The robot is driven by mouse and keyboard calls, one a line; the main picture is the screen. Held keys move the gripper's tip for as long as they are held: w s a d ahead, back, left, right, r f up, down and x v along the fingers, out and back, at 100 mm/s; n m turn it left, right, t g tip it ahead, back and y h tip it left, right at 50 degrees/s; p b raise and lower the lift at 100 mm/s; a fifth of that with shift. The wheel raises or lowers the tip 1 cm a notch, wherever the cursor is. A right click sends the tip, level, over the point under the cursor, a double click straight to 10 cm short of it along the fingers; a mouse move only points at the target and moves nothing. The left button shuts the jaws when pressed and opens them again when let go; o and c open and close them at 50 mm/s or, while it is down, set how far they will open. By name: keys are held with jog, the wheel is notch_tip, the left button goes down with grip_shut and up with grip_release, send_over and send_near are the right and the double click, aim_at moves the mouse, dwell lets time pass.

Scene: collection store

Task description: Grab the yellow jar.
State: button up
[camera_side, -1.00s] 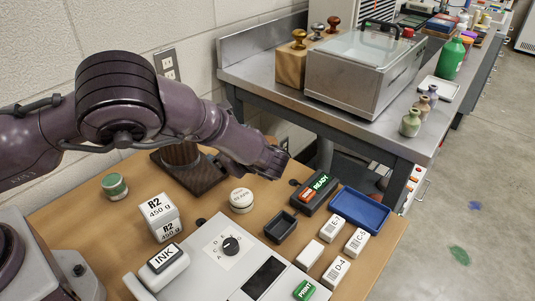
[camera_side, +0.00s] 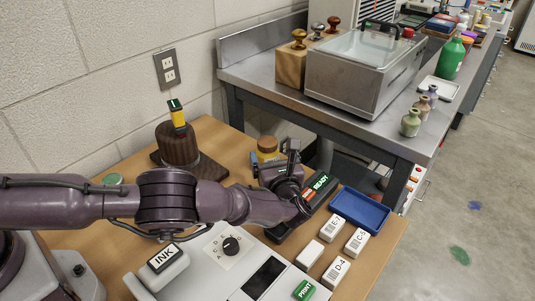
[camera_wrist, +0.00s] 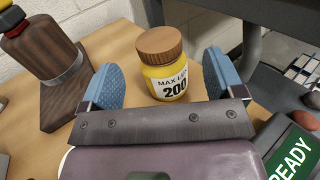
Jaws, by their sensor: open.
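The yellow jar (camera_wrist: 166,82) has a brown lid and a white label reading "MAX LOAD 200". It stands upright on the wooden table (camera_wrist: 125,40). In the side view the jar (camera_side: 267,153) is partly hidden behind my gripper (camera_side: 277,160). In the wrist view my gripper (camera_wrist: 158,82) is open, with one blue finger pad at each side of the jar. Gaps show between both pads and the jar. I cannot tell how deep the jar sits between them.
A dark wooden post (camera_side: 177,147) on a base holds a yellow item with a green top, left of the jar. A black box with a green READY sign (camera_side: 322,183) is close at right. A blue tray (camera_side: 360,209) and several white blocks lie nearer the front right.

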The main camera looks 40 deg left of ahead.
aim_at(270, 151)
jog(key=x, duration=0.5)
jog(key=shift+f, duration=0.1)
jog(key=c, duration=1)
jog(key=shift+c, duration=0.2)
